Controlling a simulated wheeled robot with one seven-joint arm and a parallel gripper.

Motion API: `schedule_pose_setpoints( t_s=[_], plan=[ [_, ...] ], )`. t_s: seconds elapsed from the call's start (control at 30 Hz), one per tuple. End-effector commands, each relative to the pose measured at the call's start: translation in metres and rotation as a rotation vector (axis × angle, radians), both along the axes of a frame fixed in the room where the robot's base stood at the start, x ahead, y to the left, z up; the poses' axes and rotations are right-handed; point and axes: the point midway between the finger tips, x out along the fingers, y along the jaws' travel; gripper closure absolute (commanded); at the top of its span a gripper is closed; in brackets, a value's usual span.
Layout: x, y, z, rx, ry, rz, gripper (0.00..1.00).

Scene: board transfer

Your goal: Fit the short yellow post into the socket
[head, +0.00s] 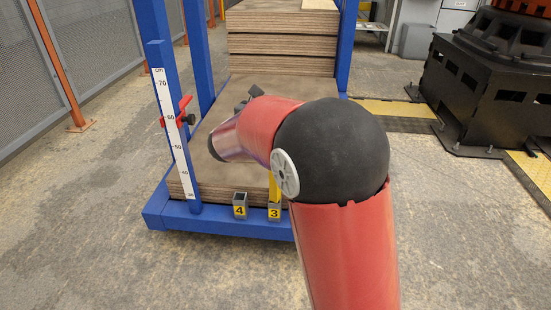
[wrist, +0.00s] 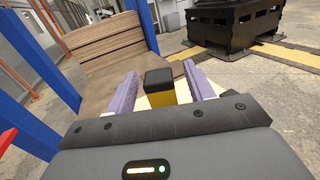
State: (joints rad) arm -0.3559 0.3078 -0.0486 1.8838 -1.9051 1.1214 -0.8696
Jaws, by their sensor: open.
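A yellow post (head: 274,188) stands upright at the socket labelled 3 (head: 274,211) on the blue rack's front edge. My arm partly hides it in the head view, and how deep it sits I cannot tell. In the wrist view the post's black top (wrist: 158,77) and a strip of its yellow side show between the two purple fingers of my gripper (wrist: 160,74). The gripper is open, with a visible gap on each side of the post. A second socket, labelled 4 (head: 240,206), stands to the left with nothing in it.
The blue rack (head: 225,226) carries stacked brown boards (head: 282,45). A white height scale (head: 174,130) with a red clamp (head: 176,113) is on its left post. A black machine base (head: 480,100) stands at right. The floor in front is clear.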

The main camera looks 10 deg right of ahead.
Motion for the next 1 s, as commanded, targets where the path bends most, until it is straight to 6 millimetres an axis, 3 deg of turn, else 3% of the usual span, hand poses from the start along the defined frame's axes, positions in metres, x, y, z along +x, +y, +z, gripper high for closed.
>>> schedule_pose_setpoints(
  t_s=[0.13,0.4,0.8,1.0],
  plan=[
    [0.013,-0.011,0.0,0.0,0.0,0.0,0.47],
    [0.016,-0.013,0.0,0.0,0.0,0.001,0.47],
    [0.016,-0.013,0.0,0.001,-0.001,0.001,0.98],
    [0.016,-0.013,0.001,0.0,-0.001,0.001,1.0]
  ],
)
